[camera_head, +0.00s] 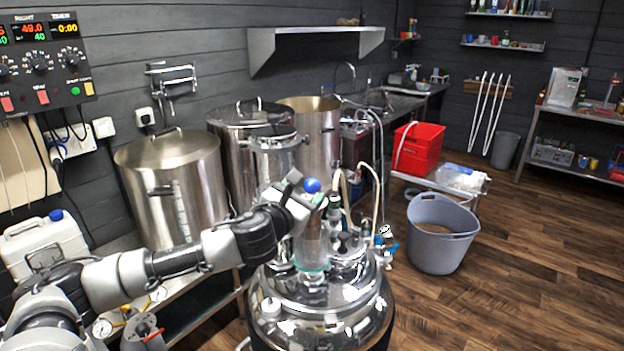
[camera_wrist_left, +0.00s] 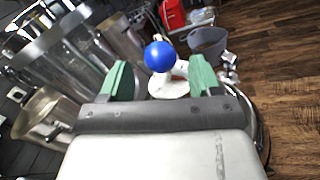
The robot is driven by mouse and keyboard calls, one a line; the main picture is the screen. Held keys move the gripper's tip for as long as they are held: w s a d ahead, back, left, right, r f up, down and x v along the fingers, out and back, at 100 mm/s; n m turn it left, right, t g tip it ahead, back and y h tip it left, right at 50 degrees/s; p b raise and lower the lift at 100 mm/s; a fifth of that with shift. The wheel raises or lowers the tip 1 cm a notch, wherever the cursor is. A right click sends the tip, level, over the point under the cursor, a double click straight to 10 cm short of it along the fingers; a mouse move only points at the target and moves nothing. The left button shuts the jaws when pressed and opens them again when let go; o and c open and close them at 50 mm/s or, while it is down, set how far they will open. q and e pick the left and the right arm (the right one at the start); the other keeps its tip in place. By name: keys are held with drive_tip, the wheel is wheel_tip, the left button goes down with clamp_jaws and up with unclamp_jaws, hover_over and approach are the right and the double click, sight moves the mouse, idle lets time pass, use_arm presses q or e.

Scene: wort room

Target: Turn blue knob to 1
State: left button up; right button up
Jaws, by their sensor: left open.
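A round blue knob (camera_head: 312,185) shows above the shiny steel vessel (camera_head: 320,310) in the head view. My left gripper (camera_head: 308,201) is right beside it, and partly hides what is below the knob. I cannot read any number marks by the knob. My right gripper is in neither view.
Large steel pots (camera_head: 172,185) stand behind my left arm. A glass cylinder (camera_head: 311,247) and hoses rise from the vessel's lid close to the gripper. A grey tub (camera_head: 440,236) and red crate (camera_head: 418,148) stand to the right. The wooden floor at right is open.

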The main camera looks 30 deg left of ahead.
sight(308, 190)
use_arm(q)
drive_tip(key=shift+w+a+p, duration=0.2)
drive_tip(key=shift+w+p, duration=0.25)
drive_tip(key=shift+w, duration=1.5)
drive_tip(key=shift+c, duration=0.2)
